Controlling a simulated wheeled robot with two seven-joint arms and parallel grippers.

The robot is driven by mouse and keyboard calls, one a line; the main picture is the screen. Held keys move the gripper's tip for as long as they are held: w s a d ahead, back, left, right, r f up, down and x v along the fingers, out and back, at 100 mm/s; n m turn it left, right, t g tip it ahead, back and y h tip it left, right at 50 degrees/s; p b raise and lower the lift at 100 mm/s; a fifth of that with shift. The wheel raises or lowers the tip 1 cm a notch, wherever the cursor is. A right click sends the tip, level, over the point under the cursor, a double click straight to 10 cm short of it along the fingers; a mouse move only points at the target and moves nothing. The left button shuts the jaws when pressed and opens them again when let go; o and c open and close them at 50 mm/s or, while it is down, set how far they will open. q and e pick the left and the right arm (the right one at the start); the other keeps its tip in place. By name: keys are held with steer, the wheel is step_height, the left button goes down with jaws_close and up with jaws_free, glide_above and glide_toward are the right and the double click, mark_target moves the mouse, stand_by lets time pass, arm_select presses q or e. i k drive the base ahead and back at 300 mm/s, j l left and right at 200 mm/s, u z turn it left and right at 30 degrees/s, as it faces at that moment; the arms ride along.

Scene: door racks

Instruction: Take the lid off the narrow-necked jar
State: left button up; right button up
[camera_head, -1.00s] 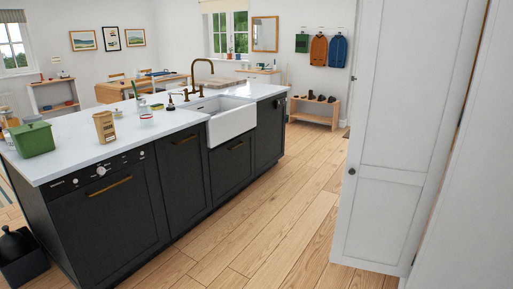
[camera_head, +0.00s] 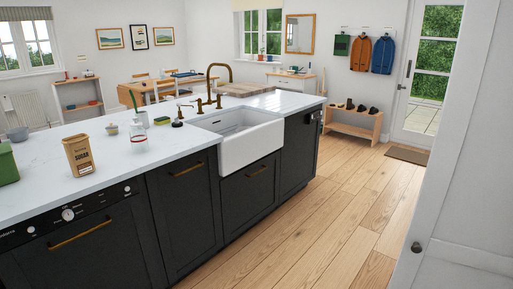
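I cannot tell for sure which thing is the narrow-necked jar. A small clear glass vessel (camera_head: 138,139) with a reddish band stands on the island's white worktop, right of a tan paper bag (camera_head: 78,155). A small pale pot (camera_head: 112,129), which seems to have a knobbed lid, stands behind and left of it. Both are too small to make out neck or lid clearly. Neither of my grippers is in view.
The dark island (camera_head: 110,243) carries a white sink (camera_head: 250,146), a brass tap (camera_head: 209,80) and a green box (camera_head: 6,165). A white door (camera_head: 460,200) stands close at the right. Wooden floor (camera_head: 310,225) lies free between them, leading to a shoe bench (camera_head: 352,125).

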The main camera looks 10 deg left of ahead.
mark_target(136, 123)
steer(key=i+l+u, duration=0.1)
steer(key=i+u, duration=0.35)
steer(key=i+l+u, duration=0.65)
steer(key=u, duration=0.2)
steer(key=i+l+u, duration=0.35)
steer(key=l, duration=0.35)
steer(key=i+l+u, duration=0.15)
steer(key=i+l, duration=0.1)
steer(key=l, duration=0.1)
